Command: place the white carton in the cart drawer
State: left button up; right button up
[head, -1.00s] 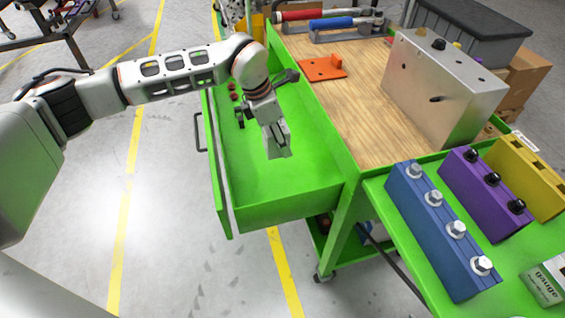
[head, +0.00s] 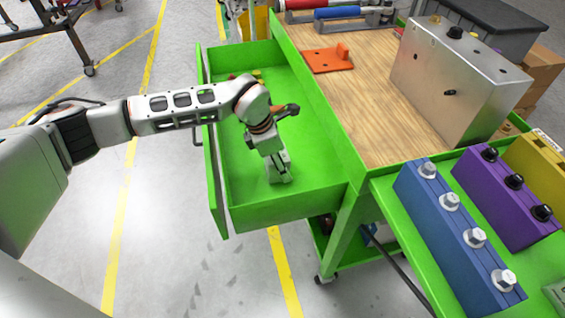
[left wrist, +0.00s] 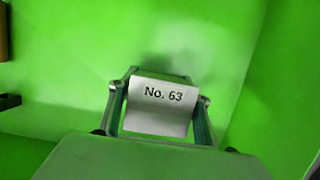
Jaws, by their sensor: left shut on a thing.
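The white carton (left wrist: 158,108), marked "No. 63", sits between the two fingers of my left gripper (left wrist: 160,118) in the left wrist view. The gripper is shut on it. In the head view my left gripper (head: 279,174) reaches down inside the open green cart drawer (head: 295,212), near its front end. The carton is mostly hidden there by the fingers. The green drawer floor (left wrist: 60,60) fills the left wrist view behind the carton. I cannot tell whether the carton touches the floor. My right gripper is not in view.
Small red and yellow items lie at the drawer's far end. Beside the drawer, the wooden cart top (head: 345,95) holds an orange bracket (head: 328,60) and a metal box (head: 455,80). Blue (head: 450,235) and purple (head: 505,195) blocks stand on a green shelf at right.

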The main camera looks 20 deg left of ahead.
pick_arm(q)
jog(key=o, duration=1.4)
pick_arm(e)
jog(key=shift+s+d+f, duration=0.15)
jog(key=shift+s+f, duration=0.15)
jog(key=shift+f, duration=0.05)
